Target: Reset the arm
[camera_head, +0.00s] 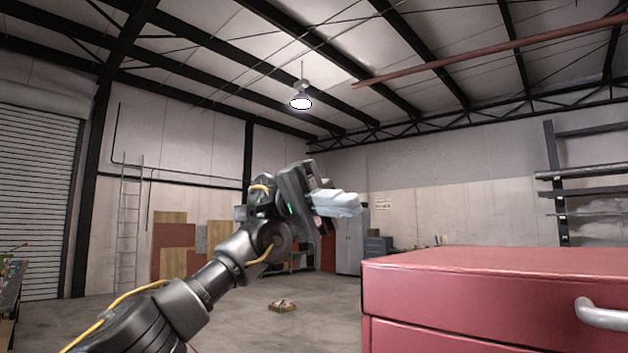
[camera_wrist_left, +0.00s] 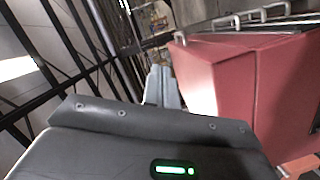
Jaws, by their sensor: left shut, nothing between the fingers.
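My left arm comes in from the lower left of the head view and is raised in the air. My left gripper (camera_head: 340,203) is shut and empty, with its pale fingers pointing right. In the left wrist view the shut fingers (camera_wrist_left: 162,88) show beyond the dark gripper body. The gripper is apart from the red cabinet (camera_head: 490,280), above and left of it in the head view. My right gripper is not in view.
The red cabinet with a metal handle (camera_head: 603,315) fills the lower right; it also shows in the left wrist view (camera_wrist_left: 250,85). A small brown object (camera_head: 282,306) lies on the open floor. A ladder (camera_head: 128,225) leans at the left wall. Shelving (camera_head: 590,180) stands far right.

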